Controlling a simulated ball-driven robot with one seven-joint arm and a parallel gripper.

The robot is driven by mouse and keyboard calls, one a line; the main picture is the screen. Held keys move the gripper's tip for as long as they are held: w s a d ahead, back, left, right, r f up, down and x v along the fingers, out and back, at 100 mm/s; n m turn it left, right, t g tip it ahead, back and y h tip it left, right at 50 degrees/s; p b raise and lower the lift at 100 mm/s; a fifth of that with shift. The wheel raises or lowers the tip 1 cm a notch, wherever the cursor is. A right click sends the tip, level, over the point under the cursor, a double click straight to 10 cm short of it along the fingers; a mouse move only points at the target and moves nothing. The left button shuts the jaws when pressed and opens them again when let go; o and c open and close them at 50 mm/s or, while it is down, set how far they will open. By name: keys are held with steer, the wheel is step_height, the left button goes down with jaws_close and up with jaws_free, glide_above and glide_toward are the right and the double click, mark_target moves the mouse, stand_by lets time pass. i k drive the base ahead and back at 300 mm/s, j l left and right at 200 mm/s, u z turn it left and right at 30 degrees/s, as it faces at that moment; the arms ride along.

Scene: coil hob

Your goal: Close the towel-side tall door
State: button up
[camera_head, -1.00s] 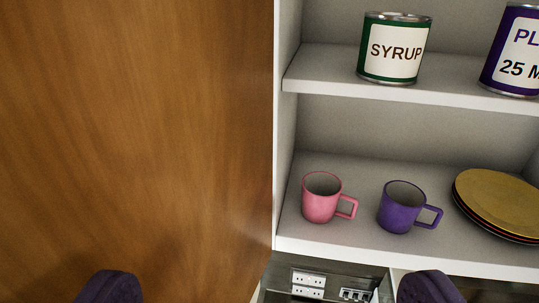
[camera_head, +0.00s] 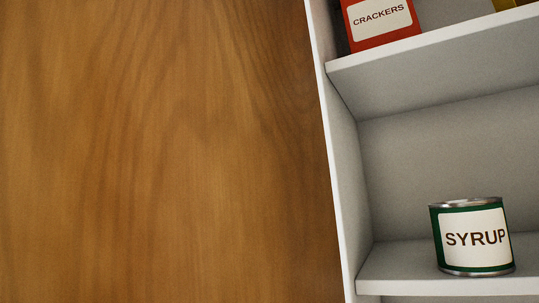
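A large wooden door panel (camera_head: 165,150) fills the left and middle of the view. It stands beside the left edge of an open white cabinet (camera_head: 345,170), and the shelves to its right are exposed. I cannot tell from this view whether it is the towel-side tall door; no towel, handle or outer door edge shows. My gripper is out of view now.
A green syrup can (camera_head: 472,238) stands on the lower visible shelf (camera_head: 420,282). A red crackers box (camera_head: 378,20) stands on the shelf above (camera_head: 440,48).

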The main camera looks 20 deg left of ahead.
mark_target(152, 150)
steer(key=j+z, duration=0.3)
steer(key=k+j+z, duration=0.15)
steer(key=j+z, duration=0.2)
steer(key=k+j+z, duration=0.1)
steer(key=j+z, duration=0.2)
steer(key=k+j+z, duration=0.1)
steer(key=k+j, duration=0.2)
steer(key=j, duration=0.2)
steer(key=k+j, duration=0.3)
steer(key=j, duration=0.15)
steer(key=k+j+z, duration=0.15)
steer(key=k+j, duration=0.15)
steer(key=j, duration=0.15)
